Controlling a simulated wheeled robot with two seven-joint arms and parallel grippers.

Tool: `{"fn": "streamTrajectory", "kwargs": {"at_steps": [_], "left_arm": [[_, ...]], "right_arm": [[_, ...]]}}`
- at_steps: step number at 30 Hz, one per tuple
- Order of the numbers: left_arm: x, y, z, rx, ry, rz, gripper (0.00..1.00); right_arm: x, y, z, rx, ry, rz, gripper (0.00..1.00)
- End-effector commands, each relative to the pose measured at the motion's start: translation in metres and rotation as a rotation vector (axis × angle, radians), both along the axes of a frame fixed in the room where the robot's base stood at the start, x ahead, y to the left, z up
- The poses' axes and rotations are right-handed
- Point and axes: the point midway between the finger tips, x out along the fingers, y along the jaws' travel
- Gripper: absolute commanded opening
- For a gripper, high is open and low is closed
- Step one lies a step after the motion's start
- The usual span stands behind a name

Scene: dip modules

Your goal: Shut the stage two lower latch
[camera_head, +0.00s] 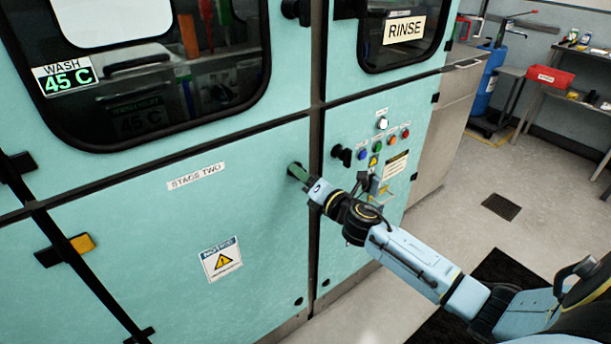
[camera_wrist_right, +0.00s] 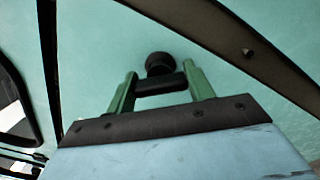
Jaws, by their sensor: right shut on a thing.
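The stage two panel (camera_head: 150,215) is a teal door with a "STAGE TWO" label (camera_head: 196,176). My right gripper (camera_head: 298,172) is at the right edge of this panel, beside the dark vertical seam. In the right wrist view, a black latch handle (camera_wrist_right: 160,84) lies crosswise between the green fingers of my right gripper (camera_wrist_right: 160,90), with a round black hub (camera_wrist_right: 158,63) behind it. The gripper is shut on the handle. In the head view the gripper hides most of the latch. My left gripper is not in view.
A black latch (camera_head: 297,10) sits higher on the same seam. A control panel with coloured buttons (camera_head: 377,147) and a black knob (camera_head: 342,154) is just right of the gripper. An orange-marked latch (camera_head: 80,243) is at lower left. The floor (camera_head: 450,210) at right is mostly open.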

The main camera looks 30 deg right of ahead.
Motion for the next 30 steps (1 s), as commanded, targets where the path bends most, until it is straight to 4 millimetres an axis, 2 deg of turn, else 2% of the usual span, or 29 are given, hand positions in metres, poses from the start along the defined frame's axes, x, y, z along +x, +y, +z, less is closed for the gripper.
{"fn": "streamTrajectory", "kwargs": {"at_steps": [15,24,30], "left_arm": [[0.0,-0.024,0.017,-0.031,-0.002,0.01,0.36],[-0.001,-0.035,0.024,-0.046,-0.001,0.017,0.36],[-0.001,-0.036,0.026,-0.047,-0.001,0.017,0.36]], "right_arm": [[0.0,-0.001,0.001,0.464,0.036,-0.002,0.3],[0.0,-0.001,0.0,0.632,0.049,-0.002,0.3],[0.0,-0.001,0.0,0.685,0.053,-0.001,0.3]]}}
